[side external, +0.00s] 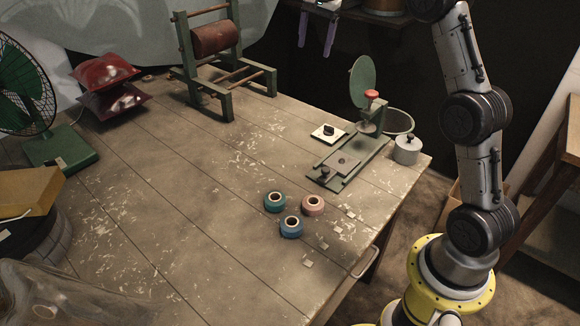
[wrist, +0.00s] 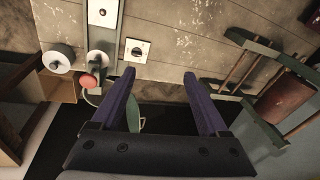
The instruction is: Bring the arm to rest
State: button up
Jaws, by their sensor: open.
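My gripper (wrist: 159,76) is open and empty, its two purple fingers wide apart in the wrist view. In the side external view the purple fingers of my gripper (side external: 316,42) hang at the top edge, raised above the far side of the table. My grey arm links rise at the right from a yellow base, and the upper part of the arm is out of frame. No object is between the fingers.
The wooden table (side external: 165,190) holds a green winding device (side external: 345,160) with a red knob, a white square with a black knob (side external: 328,133), a grey weight (side external: 407,150), several tape rolls (side external: 291,227), and a wooden roller frame (side external: 225,70). The table's left-centre is mostly clear.

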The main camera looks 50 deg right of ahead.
jog(key=s+a+r+n+t, duration=0.1)
jog(key=s+a+r+n, duration=0.2)
jog(key=s+a+r, duration=0.55)
jog(key=s+a+n+t, duration=0.2)
jog(key=s+a+n, duration=0.2)
jog(key=s+a, duration=0.55)
jog(key=s+a+f+n+y, duration=0.1)
jog(key=s+a+f+n, duration=0.1)
jog(key=s+f+n, duration=0.6)
jog(key=s+f, duration=0.5)
jog(key=s, duration=0.3)
jog(key=shift+s+a+f+n, duration=0.2)
jog(key=shift+a+f+n, duration=0.05)
jog(key=shift+f+n, duration=0.15)
